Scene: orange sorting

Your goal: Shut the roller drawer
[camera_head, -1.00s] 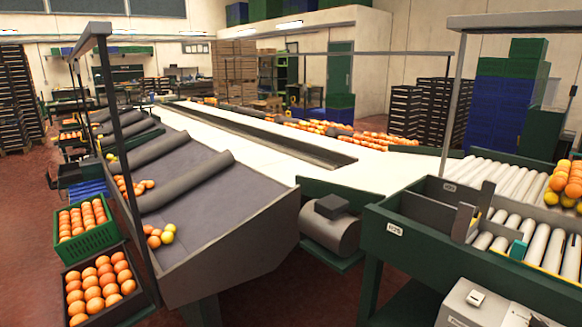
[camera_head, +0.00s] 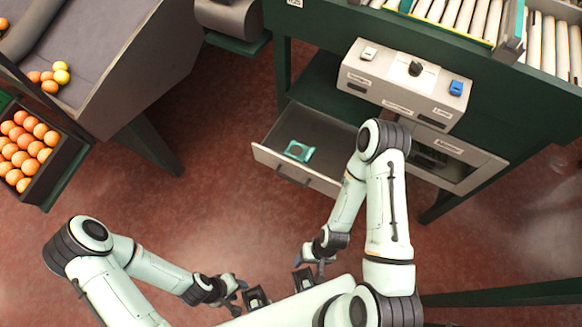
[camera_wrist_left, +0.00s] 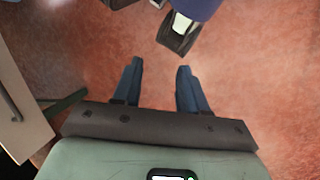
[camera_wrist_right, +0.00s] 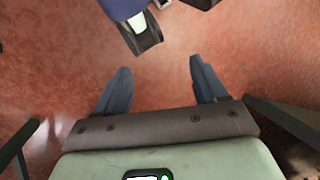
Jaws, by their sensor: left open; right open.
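The roller drawer (camera_head: 262,158) stands pulled out below the control box, with a dark handle (camera_head: 292,176) on its pale front. A small green and white packet (camera_head: 299,151) lies inside it. My left gripper (camera_head: 238,288) is open and empty, low in the head view, left of the drawer and apart from it; its fingers show in the left wrist view (camera_wrist_left: 160,82). My right gripper (camera_head: 312,268) is open and empty, below the drawer front in the picture and not touching it; its fingers show in the right wrist view (camera_wrist_right: 161,85). My right arm passes beside the drawer's right end.
A second open-fronted compartment (camera_head: 462,160) is right of the drawer. An orange crate (camera_head: 58,160) is at left. Red floor (camera_head: 215,190) in front is clear.

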